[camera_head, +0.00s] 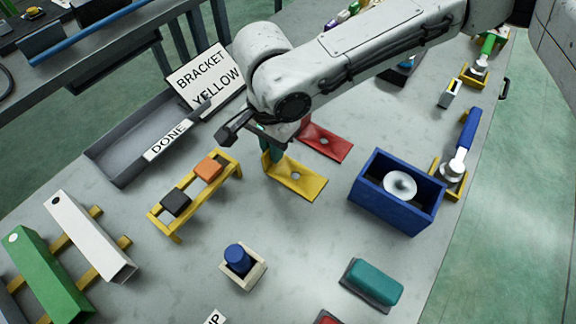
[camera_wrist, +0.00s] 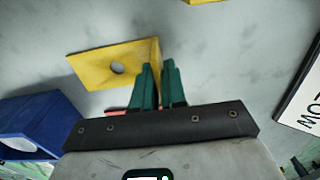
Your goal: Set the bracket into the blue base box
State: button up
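The yellow bracket (camera_head: 300,183) lies on the table with a round hole in its flat plate and a short upright flange at its left end. It also shows in the wrist view (camera_wrist: 95,66). My gripper (camera_head: 268,155) points down at that flange; in the wrist view its green fingertips (camera_wrist: 159,68) stand on either side of the flange with a narrow gap, apparently open. The exact contact is hard to see. The blue base box (camera_head: 390,210) stands to the right, open on top with a silver disc inside; part of it shows in the wrist view (camera_wrist: 45,115).
A red bracket (camera_head: 328,143) lies just behind the yellow one. A sign reading BRACKET YELLOW (camera_head: 207,80) stands behind the grey DONE tray (camera_head: 110,160). A yellow rack (camera_head: 197,203) with two blocks is at left. Clear table lies between the yellow bracket and the box.

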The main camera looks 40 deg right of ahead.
grip_shut()
jog(key=shift+r, duration=0.1)
dwell(0.3)
jog(key=shift+r, duration=0.55)
notch_tip(320, 180, up, 2)
jog(key=shift+s+d+r, duration=0.1)
jog(key=shift+r, duration=0.1)
notch_tip(320, 180, up, 5)
send_over(294, 167)
jog(key=s+d+r+b, duration=0.4)
jog(key=s+b, duration=0.4)
jog(key=b, duration=0.2)
jog(key=shift+d+r, duration=0.15)
jog(key=shift+d, duration=0.3)
